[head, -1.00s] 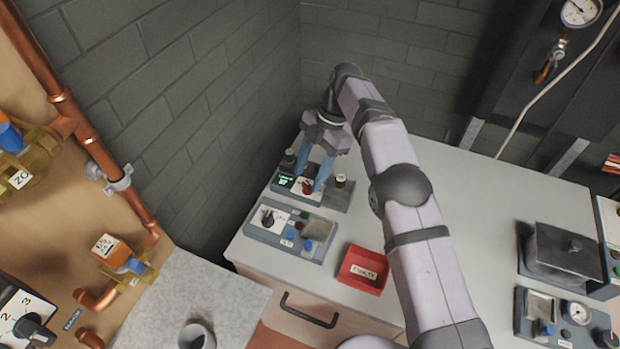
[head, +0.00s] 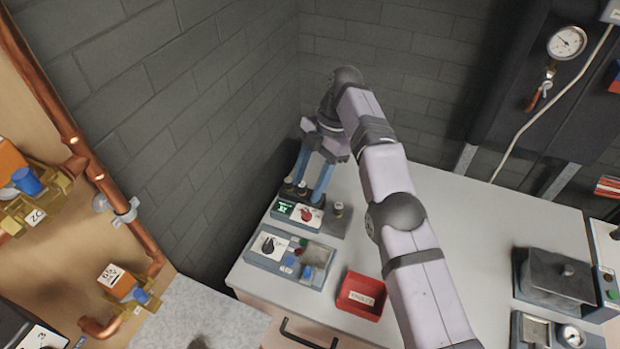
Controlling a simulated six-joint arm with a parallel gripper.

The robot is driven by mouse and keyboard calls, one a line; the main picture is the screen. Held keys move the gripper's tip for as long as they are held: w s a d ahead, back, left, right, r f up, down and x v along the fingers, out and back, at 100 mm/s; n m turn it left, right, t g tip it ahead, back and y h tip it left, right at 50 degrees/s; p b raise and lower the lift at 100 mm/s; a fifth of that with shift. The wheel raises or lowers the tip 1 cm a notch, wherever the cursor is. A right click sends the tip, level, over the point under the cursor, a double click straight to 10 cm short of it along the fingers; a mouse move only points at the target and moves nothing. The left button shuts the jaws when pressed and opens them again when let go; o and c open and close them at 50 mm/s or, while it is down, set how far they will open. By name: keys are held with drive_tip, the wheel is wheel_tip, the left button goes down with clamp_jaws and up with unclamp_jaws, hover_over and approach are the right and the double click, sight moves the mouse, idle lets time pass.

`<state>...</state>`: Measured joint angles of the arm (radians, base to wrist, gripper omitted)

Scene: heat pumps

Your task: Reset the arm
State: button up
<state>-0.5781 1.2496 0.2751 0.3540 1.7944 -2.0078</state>
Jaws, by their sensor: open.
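My gripper (head: 307,180) is open at the back left of the white worktop (head: 440,230), its blue fingers pointing down with a gap between them. It hangs over or just behind a grey control box (head: 330,219) with a green display and a red knob. The red knob (head: 306,214) shows in front of the fingers. I cannot tell whether the fingertips touch the box. My arm reaches from the lower right up to the gripper.
In front is a second control box (head: 288,258) with a black knob and blue buttons. A red bin (head: 361,295) sits beside it. A lidded grey unit (head: 557,272) stands at right. Brick walls close in behind and left. Copper piping (head: 75,140) runs at far left. The worktop's middle is clear.

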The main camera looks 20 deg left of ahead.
drive_tip(key=w+d+r+m+t, duration=0.1)
drive_tip(key=d+r+m+t, duration=0.15)
drive_tip(key=d+m, duration=1.6)
drive_tip(key=s+d+f+m+h, duration=0.1)
drive_tip(key=s+d+f+m, duration=0.2)
drive_tip(key=s+d+m, duration=0.3)
drive_tip(key=s+d+f+m+t+h, duration=0.1)
drive_tip(key=s+d+f+m, duration=0.2)
drive_tip(key=s+d, duration=0.9)
drive_tip(key=s+m, duration=0.2)
drive_tip(key=shift+s+d+m, duration=0.15)
drive_tip(key=shift+d+m, duration=0.2)
